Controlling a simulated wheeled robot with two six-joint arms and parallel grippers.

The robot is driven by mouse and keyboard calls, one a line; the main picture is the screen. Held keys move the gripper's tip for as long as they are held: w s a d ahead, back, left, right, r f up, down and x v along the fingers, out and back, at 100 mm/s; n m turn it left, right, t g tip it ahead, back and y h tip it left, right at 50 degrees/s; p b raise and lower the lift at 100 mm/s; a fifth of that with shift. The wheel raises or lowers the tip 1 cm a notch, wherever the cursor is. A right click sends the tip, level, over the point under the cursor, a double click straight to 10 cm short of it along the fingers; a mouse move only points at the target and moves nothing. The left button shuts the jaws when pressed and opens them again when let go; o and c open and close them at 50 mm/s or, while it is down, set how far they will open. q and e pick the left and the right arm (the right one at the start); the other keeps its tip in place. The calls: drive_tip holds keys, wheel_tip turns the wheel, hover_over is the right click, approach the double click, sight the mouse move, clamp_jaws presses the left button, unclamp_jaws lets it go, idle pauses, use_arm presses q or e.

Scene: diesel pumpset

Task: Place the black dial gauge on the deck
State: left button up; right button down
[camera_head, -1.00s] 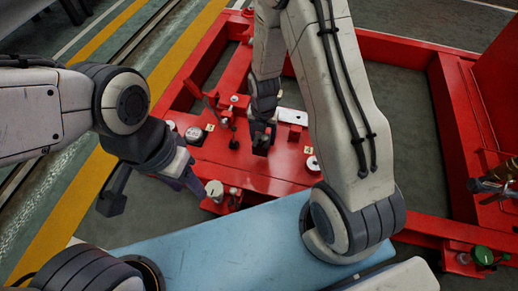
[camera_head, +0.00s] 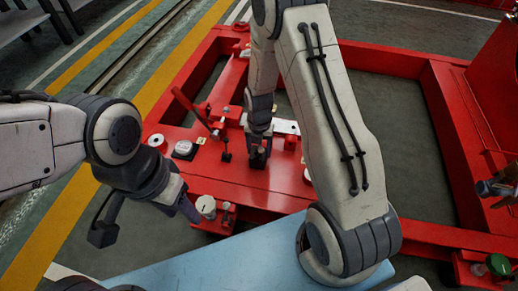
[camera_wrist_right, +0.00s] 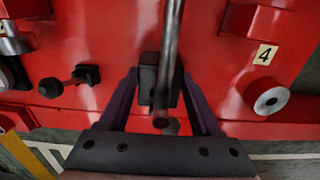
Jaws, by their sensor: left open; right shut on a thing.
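My right gripper (camera_head: 258,158) is low over the red deck (camera_head: 275,188). In the right wrist view its two fingers (camera_wrist_right: 160,105) are shut on a black block (camera_wrist_right: 148,78), with a grey rod crossing in front of it. No dial face shows on this held piece, so I cannot tell for sure that it is the black dial gauge. Whether it touches the deck is also unclear. A dark-bodied gauge with a white face (camera_head: 184,149) sits at the deck's left side. My left gripper (camera_head: 190,209) is open and empty, beside a pale cylinder (camera_head: 205,205).
A red lever (camera_head: 190,108) and a small black fitting (camera_head: 226,156) stand left of my right gripper. A blue surface (camera_head: 240,260) lies in front.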

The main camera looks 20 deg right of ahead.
drive_tip(key=shift+f, duration=0.1)
drive_tip(key=shift+c, duration=0.4)
unclamp_jaws()
wheel_tip(320, 180, up, 11)
drive_tip(key=p, duration=0.8)
drive_tip(key=s+a+r+m, duration=0.4)
drive_tip(key=a+r+m, duration=0.2)
drive_tip(key=a+r, duration=0.3)
drive_tip(key=s+a+r+m, duration=0.2)
drive_tip(key=s+r+m, duration=0.4)
drive_tip(key=s+m, duration=0.2)
drive_tip(key=s+a+r+m+y, duration=0.1)
drive_tip(key=s+a+r+m, duration=0.2)
drive_tip(key=s+r+m, duration=0.3)
drive_tip(key=s+m, duration=0.2)
drive_tip(key=s, duration=0.3)
drive_tip(key=shift+s, duration=0.4)
